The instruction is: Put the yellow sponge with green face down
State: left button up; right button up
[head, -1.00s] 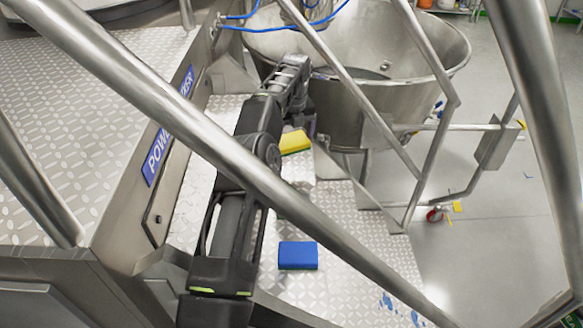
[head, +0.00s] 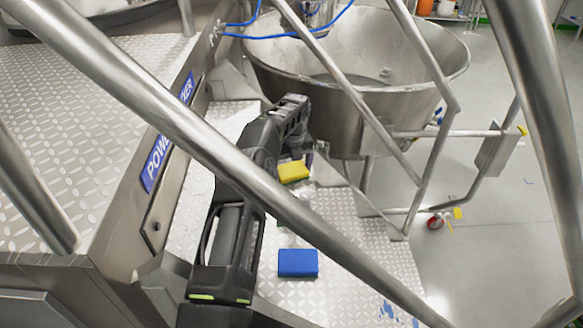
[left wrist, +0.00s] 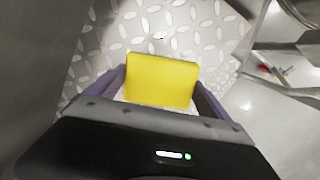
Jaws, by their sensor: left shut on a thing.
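My left gripper is shut on the yellow sponge. Its fingers are mostly hidden in the head view. The green face is hardly visible. I cannot tell whether the sponge touches the plate. My right gripper is not in view.
A blue sponge (head: 298,262) lies on the diamond-plate step (head: 345,235). A steel handrail (head: 250,180) crosses in front of my left arm. A large steel bowl (head: 385,105) stands behind.

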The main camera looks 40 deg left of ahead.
aim_at(293, 172)
pick_arm(q)
jog(key=shift+f, duration=0.15)
jog(key=o, duration=1)
jog(key=shift+o, duration=0.2)
notch_tip(293, 172, up, 12)
jog(key=d, duration=0.1)
jog(key=shift+s+d, duration=0.15)
jog(key=shift+s, duration=0.25)
